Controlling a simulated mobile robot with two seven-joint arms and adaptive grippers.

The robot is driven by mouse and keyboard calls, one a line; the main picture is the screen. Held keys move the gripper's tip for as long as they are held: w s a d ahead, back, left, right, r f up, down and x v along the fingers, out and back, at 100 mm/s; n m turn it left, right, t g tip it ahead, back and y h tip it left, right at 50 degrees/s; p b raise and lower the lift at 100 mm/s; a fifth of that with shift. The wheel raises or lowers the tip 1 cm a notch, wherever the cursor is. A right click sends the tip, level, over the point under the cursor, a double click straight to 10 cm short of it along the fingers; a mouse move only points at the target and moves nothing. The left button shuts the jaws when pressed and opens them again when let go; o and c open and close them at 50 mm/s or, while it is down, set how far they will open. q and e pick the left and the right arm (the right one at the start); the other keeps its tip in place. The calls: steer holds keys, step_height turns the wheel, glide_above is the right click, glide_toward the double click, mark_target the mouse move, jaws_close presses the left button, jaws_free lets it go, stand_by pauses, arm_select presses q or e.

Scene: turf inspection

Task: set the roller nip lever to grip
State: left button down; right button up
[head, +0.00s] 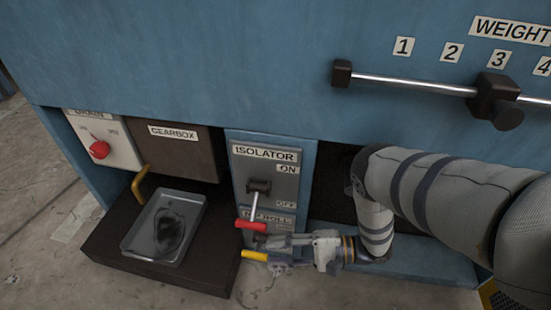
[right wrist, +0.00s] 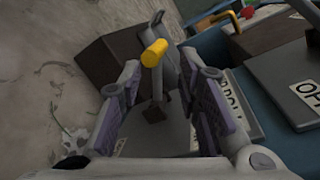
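The roller nip lever has a yellow handle (head: 254,256) and sits low on the machine, under the isolator panel. A label ending in "ROLL" (head: 268,219) shows just above it, partly hidden. My right gripper (head: 266,247) reaches in from the right, with its fingertips beside the yellow handle. In the right wrist view the two fingers (right wrist: 160,90) stand apart, and the yellow handle (right wrist: 153,53) shows between and beyond their tips. No grip on it shows. The lever's position marks are hidden or unreadable. My left gripper is not in view.
The isolator's red-handled lever (head: 251,225) hangs just above my right gripper, pointing down towards OFF. A grey oil tray (head: 131,246) lies on a dark block to the left. A red drain knob (head: 99,149) and a weight slider (head: 493,97) are farther off.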

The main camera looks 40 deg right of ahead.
steer(key=s+f+v, duration=0.1)
steer(key=v, duration=0.7)
steer(key=shift+s+a+r, duration=0.2)
steer(key=shift+a+r, duration=0.05)
steer(key=shift+s, duration=0.1)
